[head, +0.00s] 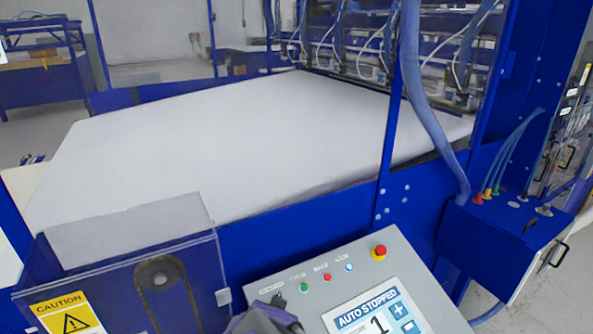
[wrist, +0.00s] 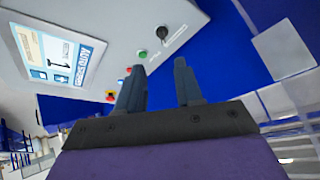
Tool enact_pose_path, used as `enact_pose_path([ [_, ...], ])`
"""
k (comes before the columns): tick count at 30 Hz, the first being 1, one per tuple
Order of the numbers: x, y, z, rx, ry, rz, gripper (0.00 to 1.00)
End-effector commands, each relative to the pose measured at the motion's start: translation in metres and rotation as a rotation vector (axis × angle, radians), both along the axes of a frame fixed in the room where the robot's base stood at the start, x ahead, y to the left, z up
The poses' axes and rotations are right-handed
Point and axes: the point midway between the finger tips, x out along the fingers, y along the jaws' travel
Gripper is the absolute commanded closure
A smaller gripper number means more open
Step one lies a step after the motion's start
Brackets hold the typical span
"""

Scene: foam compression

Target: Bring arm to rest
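My gripper (wrist: 158,85) shows in the wrist view with two dark fingers standing apart and nothing visible between them. A purple and dark part of my arm (head: 264,320) shows at the bottom of the head view, in front of the control panel. The grey control panel (head: 285,285) carries a screen (head: 375,315) reading "AUTO STOPPED". In the wrist view the panel (wrist: 100,30) lies beyond the fingers, with its screen (wrist: 55,45) at upper left. I cannot tell the exact gap between the fingers and the panel.
A blue machine frame (head: 300,215) holds a wide white bed (head: 240,140). A clear guard with a caution sign (head: 68,315) stands at lower left. A red stop button (head: 379,252) sits on the panel's top edge. A blue box (head: 505,235) with hoses is at right.

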Motion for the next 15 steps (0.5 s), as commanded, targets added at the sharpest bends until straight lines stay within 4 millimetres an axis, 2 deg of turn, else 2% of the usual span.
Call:
enact_pose_path([
  [1,-0.004,-0.006,-0.014,0.012,0.034,0.009,0.64],
  [5,-0.03,-0.025,-0.043,0.035,0.176,0.075,0.64],
  [11,-0.095,-0.067,-0.082,0.035,0.411,0.198,0.64],
  [15,-0.149,-0.105,-0.107,0.0,0.567,0.269,0.64],
])
